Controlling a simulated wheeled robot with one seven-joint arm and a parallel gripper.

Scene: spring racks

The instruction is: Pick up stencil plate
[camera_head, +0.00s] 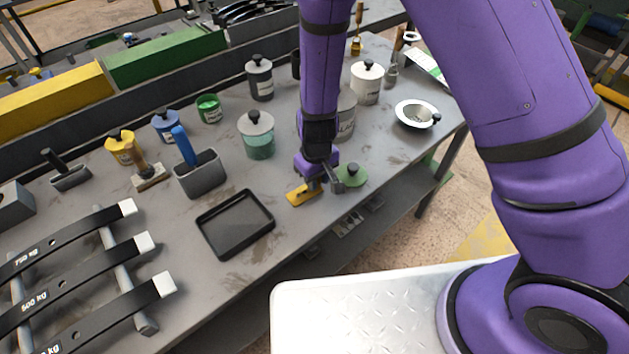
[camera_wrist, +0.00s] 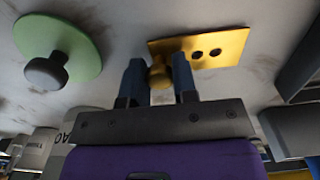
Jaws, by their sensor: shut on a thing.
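The stencil plate (camera_head: 299,197) is a small yellow plate near the front edge of the grey table. In the wrist view the stencil plate (camera_wrist: 222,47) shows dark round holes and a yellow knob. My gripper (camera_head: 316,184) is above the plate's right end. In the wrist view the two blue fingers of my gripper (camera_wrist: 160,76) are shut on the knob, one on each side. I cannot tell whether the plate touches the table or is slightly raised.
A round green lid with a dark knob (camera_head: 351,175) lies just right of the plate. A black tray (camera_head: 236,224) is to the left. A lidded green jar (camera_head: 257,135) and a grey box (camera_head: 199,175) stand behind.

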